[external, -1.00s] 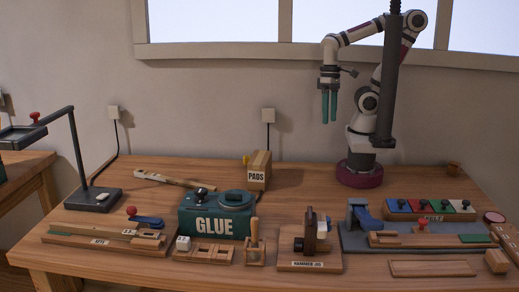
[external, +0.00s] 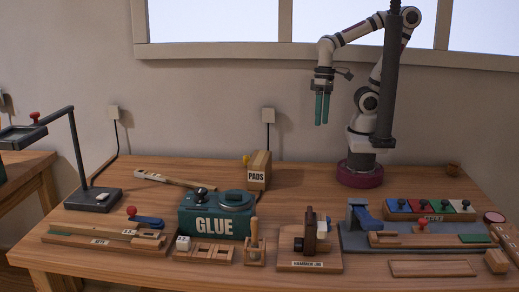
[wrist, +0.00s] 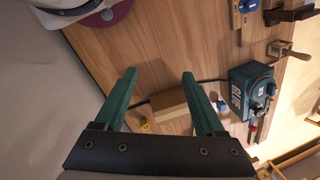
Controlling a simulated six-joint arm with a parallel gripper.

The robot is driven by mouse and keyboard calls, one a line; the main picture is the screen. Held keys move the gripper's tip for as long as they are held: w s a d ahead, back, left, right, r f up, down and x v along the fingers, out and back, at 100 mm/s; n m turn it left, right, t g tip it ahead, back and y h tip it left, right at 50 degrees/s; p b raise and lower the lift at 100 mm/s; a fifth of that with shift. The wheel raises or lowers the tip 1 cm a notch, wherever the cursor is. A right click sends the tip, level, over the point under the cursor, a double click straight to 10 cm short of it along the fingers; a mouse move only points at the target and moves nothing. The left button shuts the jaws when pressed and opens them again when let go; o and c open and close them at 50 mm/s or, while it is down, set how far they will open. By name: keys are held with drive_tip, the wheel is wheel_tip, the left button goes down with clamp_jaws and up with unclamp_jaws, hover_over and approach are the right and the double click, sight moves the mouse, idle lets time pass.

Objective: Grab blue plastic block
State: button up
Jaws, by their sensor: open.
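Several blue pieces are in the external view, and I cannot tell which one is the blue plastic block. A blue block with a dark knob (external: 398,206) sits at the left end of a coloured row at the right. A blue angled piece (external: 366,215) stands left of that row. A blue piece (external: 148,222) lies on the left jig. My gripper (external: 322,121) is open and empty, high above the back of the table, with its green fingers pointing down. It also shows in the wrist view (wrist: 158,74), with nothing between the fingertips.
The PADS box (external: 258,170) stands at the back middle. The teal GLUE box (external: 216,222) and the hammer jig (external: 309,262) stand towards the front. A lamp (external: 77,150) rises at the left.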

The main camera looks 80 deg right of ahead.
drive_tip(key=w+a+f+n+t, duration=0.1)
drive_tip(key=w+a+f+t, duration=0.2)
drive_tip(key=w+a, duration=0.3)
drive_tip(key=w+a+f+n+t+h, duration=0.1)
drive_tip(key=w+a+f+t, duration=0.2)
drive_tip(key=w+a+f, duration=0.3)
drive_tip(key=w+a+f+n+t, duration=0.1)
drive_tip(key=w+a+f+t, duration=0.3)
drive_tip(key=w+a, duration=0.3)
drive_tip(key=shift+w+a+f+n, duration=0.35)
drive_tip(key=shift+w+f+n, duration=0.05)
drive_tip(key=shift+w+f, duration=0.4)
drive_tip(key=shift+s+a+f+n+t+h, duration=0.15)
drive_tip(key=shift+f+n+t+h, duration=0.2)
drive_tip(key=shift+t+h, duration=0.35)
drive_tip(key=x, duration=0.5)
drive_tip(key=r+x, duration=0.1)
drive_tip(key=x, duration=0.4)
drive_tip(key=w+x, duration=0.1)
drive_tip(key=x, duration=0.4)
drive_tip(key=shift+w+d+r, duration=0.1)
drive_tip(key=shift+w+d, duration=0.15)
drive_tip(key=shift+d, duration=0.1)
clamp_jaws()
